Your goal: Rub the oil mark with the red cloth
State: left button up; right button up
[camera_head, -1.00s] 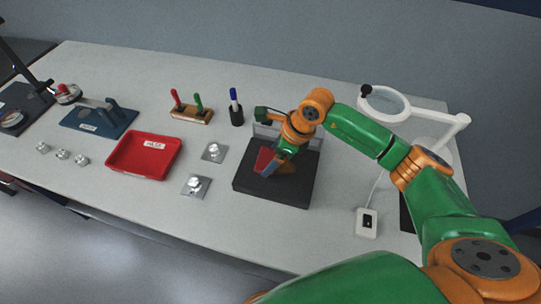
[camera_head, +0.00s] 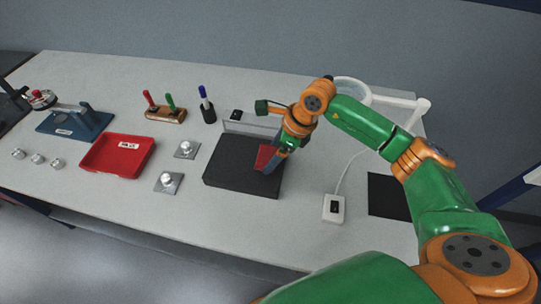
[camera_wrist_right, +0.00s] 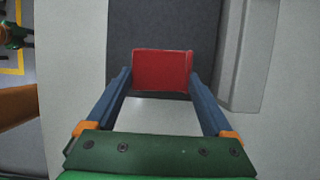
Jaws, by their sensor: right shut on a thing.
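The red cloth (camera_head: 264,157) is at the right side of a black block-like pad (camera_head: 235,178) on the table. My right gripper (camera_head: 268,163) is shut on the cloth; the wrist view shows the red cloth (camera_wrist_right: 162,70) between the two blue fingers (camera_wrist_right: 162,80). The cloth is over the edge of the dark pad (camera_wrist_right: 200,30) there. I cannot tell whether it touches the surface. No oil mark can be made out. My left gripper is not in view.
A red tray (camera_head: 118,172), two small metal plates with knobs (camera_head: 168,182), a pen holder (camera_head: 166,113) and a dark cup with a blue pen (camera_head: 207,110) stand to the left. A white switch box (camera_head: 333,208) and a magnifier lamp (camera_head: 408,103) are to the right.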

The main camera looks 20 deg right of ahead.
jog(key=r, duration=0.1)
jog(key=r+p, duration=0.2)
jog(key=shift+w+a+r, duration=0.25)
jog(key=shift+a+r, duration=0.1)
jog(key=shift+r, duration=0.05)
notch_tip(320, 180, up, 2)
jog(key=shift+s+d+r+p, duration=0.1)
jog(key=shift+d+r+p, duration=0.05)
jog(key=shift+p, duration=0.55)
jog(key=shift+r, duration=0.35)
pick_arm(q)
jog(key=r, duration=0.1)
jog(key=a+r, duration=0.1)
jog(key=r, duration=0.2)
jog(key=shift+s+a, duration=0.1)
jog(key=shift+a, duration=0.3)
